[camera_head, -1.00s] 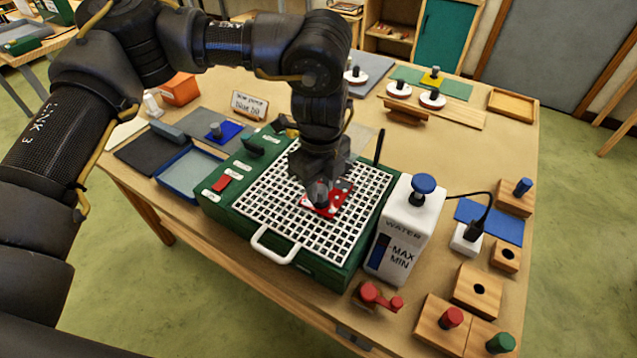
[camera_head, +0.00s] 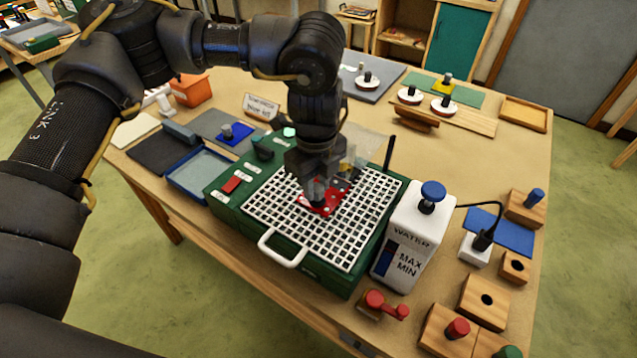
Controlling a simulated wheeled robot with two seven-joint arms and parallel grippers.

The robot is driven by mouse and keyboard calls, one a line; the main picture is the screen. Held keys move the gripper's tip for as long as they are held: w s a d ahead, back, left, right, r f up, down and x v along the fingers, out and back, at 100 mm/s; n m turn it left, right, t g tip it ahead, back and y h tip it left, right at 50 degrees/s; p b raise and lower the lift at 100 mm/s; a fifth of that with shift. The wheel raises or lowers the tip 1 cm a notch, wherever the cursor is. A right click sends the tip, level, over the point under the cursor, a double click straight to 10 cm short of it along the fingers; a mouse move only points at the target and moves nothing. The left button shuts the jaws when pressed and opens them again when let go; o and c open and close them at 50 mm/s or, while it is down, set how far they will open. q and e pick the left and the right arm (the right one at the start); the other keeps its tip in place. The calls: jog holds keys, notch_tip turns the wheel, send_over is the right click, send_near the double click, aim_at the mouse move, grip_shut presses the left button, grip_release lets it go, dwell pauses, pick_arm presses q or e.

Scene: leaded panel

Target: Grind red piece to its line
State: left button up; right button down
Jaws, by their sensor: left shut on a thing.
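The red piece (camera_head: 318,201) is a flat red plate over the white grid (camera_head: 290,222) on top of the green grinder (camera_head: 229,206), towards the grid's back part. My left gripper (camera_head: 321,190) points down and is shut on the red piece by its dark knob. The gripper hides much of the piece and the area just behind it, so I cannot see its line or whether it touches the grinding head. A red switch (camera_head: 232,184) is on the grinder's left side. My right gripper is not in view.
A white water bottle (camera_head: 405,245) with a blue knob stands right of the grinder. A clear guard (camera_head: 368,146) and a black post (camera_head: 389,154) stand at the grinder's back. A blue tray (camera_head: 200,172) lies left. Wooden blocks (camera_head: 485,297) crowd the right front.

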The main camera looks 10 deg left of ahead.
pick_arm(q)
jog(key=shift+w+a, duration=0.3)
jog(key=shift+a, duration=0.35)
jog(key=shift+w+a, duration=0.3)
jog(key=shift+a, duration=0.3)
jog(key=shift+s+d, duration=0.1)
jog(key=shift+d, duration=0.1)
jog(key=shift+s+d, duration=0.25)
jog(key=shift+d, duration=0.35)
jog(key=shift+s+d, duration=0.25)
jog(key=shift+d, duration=0.3)
jog(key=shift+s+d, duration=0.2)
jog(key=shift+d, duration=0.5)
jog(key=shift+s+d, duration=0.2)
jog(key=shift+d, duration=0.45)
jog(key=shift+a, duration=0.2)
jog(key=shift+w+a+p, duration=0.15)
jog(key=shift+w+a, duration=0.1)
jog(key=shift+a, duration=0.35)
jog(key=shift+w+a+p, duration=0.15)
jog(key=shift+w+a, duration=0.05)
jog(key=shift+a, duration=0.4)
jog(key=shift+a, duration=0.1)
